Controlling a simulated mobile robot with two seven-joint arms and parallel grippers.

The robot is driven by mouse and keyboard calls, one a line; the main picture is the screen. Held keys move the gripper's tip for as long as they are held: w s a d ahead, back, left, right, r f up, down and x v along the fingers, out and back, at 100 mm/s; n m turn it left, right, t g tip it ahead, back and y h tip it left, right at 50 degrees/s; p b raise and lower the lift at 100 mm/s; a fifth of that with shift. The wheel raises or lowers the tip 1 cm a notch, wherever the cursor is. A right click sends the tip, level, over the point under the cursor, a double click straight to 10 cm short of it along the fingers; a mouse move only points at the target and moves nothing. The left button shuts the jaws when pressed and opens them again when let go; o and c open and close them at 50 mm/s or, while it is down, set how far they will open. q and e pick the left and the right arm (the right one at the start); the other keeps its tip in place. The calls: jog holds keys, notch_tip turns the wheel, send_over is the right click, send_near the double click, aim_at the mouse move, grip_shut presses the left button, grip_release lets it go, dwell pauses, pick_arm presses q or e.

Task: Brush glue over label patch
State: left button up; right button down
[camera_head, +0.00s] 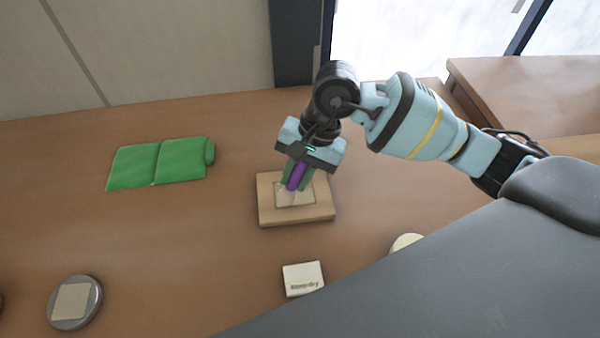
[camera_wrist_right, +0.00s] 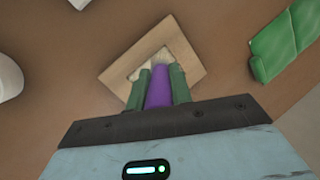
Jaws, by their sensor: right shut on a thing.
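A square light-wood board (camera_head: 296,215) lies on the brown table, with a paler outlined patch (camera_head: 290,200) on its top. My right gripper (camera_head: 297,177) is over the board, shut on a purple-handled brush (camera_head: 296,178). In the right wrist view the purple handle (camera_wrist_right: 158,88) sits between the two green fingers, and the board (camera_wrist_right: 184,58) is just beyond them. The brush's tip is at or just above the patch; the fingers hide whether it touches. My left gripper is in neither view.
A folded green cloth (camera_head: 160,162) lies at the left. A round grey dish with a beige square (camera_head: 74,302) is at the front left. A small white block with printing (camera_head: 303,279) lies in front of the board. A pale round thing (camera_head: 406,242) is partly hidden at the right.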

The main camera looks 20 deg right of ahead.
jog(key=shift+w, duration=0.1)
jog(key=shift+w+d+f+b, duration=0.15)
jog(key=shift+w+b, duration=0.35)
jog(key=shift+w, duration=0.35)
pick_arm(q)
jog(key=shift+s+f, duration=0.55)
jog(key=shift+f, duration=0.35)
pick_arm(e)
jog(key=shift+w, duration=0.6)
jog(key=shift+r, duration=0.2)
pick_arm(q)
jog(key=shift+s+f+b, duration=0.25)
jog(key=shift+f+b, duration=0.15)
jog(key=shift+b, duration=0.2)
pick_arm(e)
jog(key=shift+s+f, duration=0.1)
jog(key=shift+f, duration=0.2)
jog(key=shift+d, duration=0.1)
jog(key=shift+s+d, duration=0.15)
jog(key=shift+d, duration=0.45)
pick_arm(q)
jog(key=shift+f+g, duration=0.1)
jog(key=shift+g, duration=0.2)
pick_arm(e)
jog(key=shift+r, duration=0.1)
